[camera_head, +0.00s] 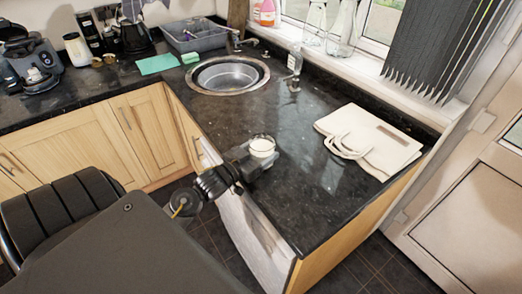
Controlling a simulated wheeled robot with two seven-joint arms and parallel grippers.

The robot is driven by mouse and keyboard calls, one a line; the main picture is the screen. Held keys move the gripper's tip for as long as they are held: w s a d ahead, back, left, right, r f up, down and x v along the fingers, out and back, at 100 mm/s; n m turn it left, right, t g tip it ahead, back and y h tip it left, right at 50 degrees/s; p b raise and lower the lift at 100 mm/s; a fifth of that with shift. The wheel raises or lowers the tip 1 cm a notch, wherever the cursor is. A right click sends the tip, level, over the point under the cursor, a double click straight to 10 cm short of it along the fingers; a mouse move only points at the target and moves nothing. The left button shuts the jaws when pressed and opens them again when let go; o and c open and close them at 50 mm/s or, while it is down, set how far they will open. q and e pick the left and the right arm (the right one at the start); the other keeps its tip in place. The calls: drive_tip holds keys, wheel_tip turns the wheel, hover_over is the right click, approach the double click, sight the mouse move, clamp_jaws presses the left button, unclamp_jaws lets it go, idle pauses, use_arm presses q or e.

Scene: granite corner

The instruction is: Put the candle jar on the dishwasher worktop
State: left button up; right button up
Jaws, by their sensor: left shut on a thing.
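The candle jar (262,146) is a small round glass jar with a pale top. My left gripper (250,158) is shut on it, over the black granite worktop (300,213) above the white dishwasher front (250,238). I cannot tell whether the jar's base touches the worktop. The gripper hides the jar's lower left side. My right gripper is not in view.
A cream tote bag (370,140) lies flat to the right on the worktop. A round sink (228,76) and a clear bottle (294,65) stand behind. The worktop in front of the jar is bare to its edge.

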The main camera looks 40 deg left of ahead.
use_arm(q)
drive_tip(key=shift+f, duration=0.1)
drive_tip(key=o, duration=1.2)
drive_tip(key=s, duration=0.4)
drive_tip(key=s+a+b, duration=0.1)
drive_tip(key=s, duration=0.3)
drive_tip(key=s+b, duration=0.1)
drive_tip(key=s, duration=0.3)
drive_tip(key=shift+a, duration=0.3)
